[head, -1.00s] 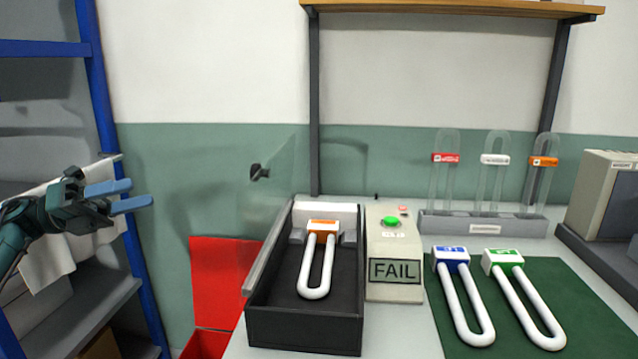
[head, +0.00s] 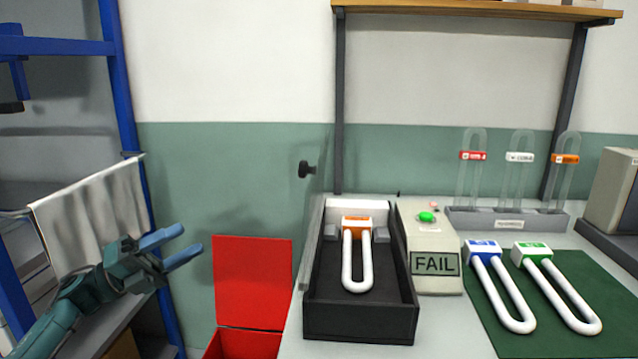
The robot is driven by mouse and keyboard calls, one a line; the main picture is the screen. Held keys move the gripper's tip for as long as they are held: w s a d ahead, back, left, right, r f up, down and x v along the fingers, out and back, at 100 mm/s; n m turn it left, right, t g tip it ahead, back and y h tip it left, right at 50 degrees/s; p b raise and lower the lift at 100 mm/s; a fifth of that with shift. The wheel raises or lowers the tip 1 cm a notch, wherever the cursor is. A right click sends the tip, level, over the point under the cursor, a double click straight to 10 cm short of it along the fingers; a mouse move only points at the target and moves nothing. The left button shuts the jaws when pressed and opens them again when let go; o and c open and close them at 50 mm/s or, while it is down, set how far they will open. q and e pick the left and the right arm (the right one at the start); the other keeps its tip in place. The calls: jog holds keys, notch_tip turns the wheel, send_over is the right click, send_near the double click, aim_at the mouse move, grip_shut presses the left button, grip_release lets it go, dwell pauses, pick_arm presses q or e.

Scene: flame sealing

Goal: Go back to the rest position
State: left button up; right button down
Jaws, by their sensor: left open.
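My left gripper (head: 182,248) is open and empty, with its two blue fingertips apart. It is at the left, in front of the blue shelving and left of the bench, touching nothing that I can see. My right gripper is not in view. A white U-shaped tube with an orange cap (head: 358,262) lies in the black tester box (head: 362,324). The clear lid (head: 313,215) with a dark knob (head: 307,169) stands raised at the box's left side.
The tester panel (head: 432,284) reads FAIL beside a green button (head: 427,217). Blue-capped (head: 503,295) and green-capped (head: 562,295) tubes lie on a green mat (head: 506,344). A rack (head: 507,219) holds clear tubes. A red bin (head: 252,285) and a cloth (head: 97,222) are at left.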

pick_arm(q)
jog(key=s+d+f+n+t+y, duration=0.45)
jog(key=f+n+t, duration=0.2)
jog(key=n, duration=0.35)
jog(key=s+d+f+n+t+y, duration=0.45)
jog(key=f+n, duration=0.35)
jog(key=n, duration=0.2)
jog(key=s+f+n+g+y, duration=0.2)
jog(key=s+f+n+y, duration=0.2)
jog(key=s+n, duration=0.4)
jog(key=s+f+n+g+y, duration=0.2)
jog(key=s+f+n+y, duration=0.2)
jog(key=s+n, duration=0.45)
jog(key=r+g+p, duration=0.1)
jog(key=p, duration=0.4)
jog(key=s+r+m+g+p, duration=0.1)
jog(key=r+p, duration=0.1)
jog(key=p, duration=0.4)
jog(key=r+m+g+y+p, duration=0.1)
jog(key=p, duration=0.4)
jog(key=shift+s+d+r+m, duration=0.15)
jog(key=shift+s+d+m, duration=0.1)
jog(key=shift+d, duration=0.15)
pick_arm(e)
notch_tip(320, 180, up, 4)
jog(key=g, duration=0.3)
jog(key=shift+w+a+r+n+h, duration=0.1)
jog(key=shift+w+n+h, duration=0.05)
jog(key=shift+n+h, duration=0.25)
